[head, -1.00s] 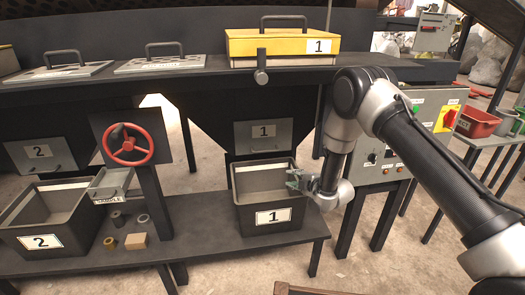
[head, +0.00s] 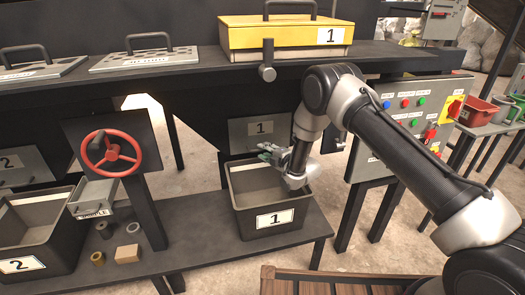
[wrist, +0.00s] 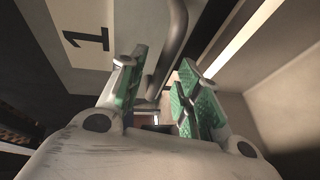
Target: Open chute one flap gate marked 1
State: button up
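The grey chute one flap gate (head: 240,131), marked 1, hangs closed on the dark chute above the bin marked 1. Its label also shows in the wrist view (wrist: 88,38). My gripper (head: 268,152) is at the lower part of the gate, over the bin, and covers the handle in the head view. In the wrist view my gripper (wrist: 160,66) is open with green pads apart. The gate's grey bar handle (wrist: 174,40) runs between and beyond the fingertips. I cannot tell whether a pad touches it.
Bin 1 (head: 239,215) stands on the low shelf just under my gripper. A red handwheel (head: 110,153) and a sample drawer (head: 92,197) are to the left. The control panel (head: 405,125) is to the right. A yellow-lidded box (head: 270,37) is above.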

jog(key=shift+x, duration=0.95)
grip_shut()
jog(key=shift+s+r, duration=0.1)
jog(key=shift+s, duration=0.05)
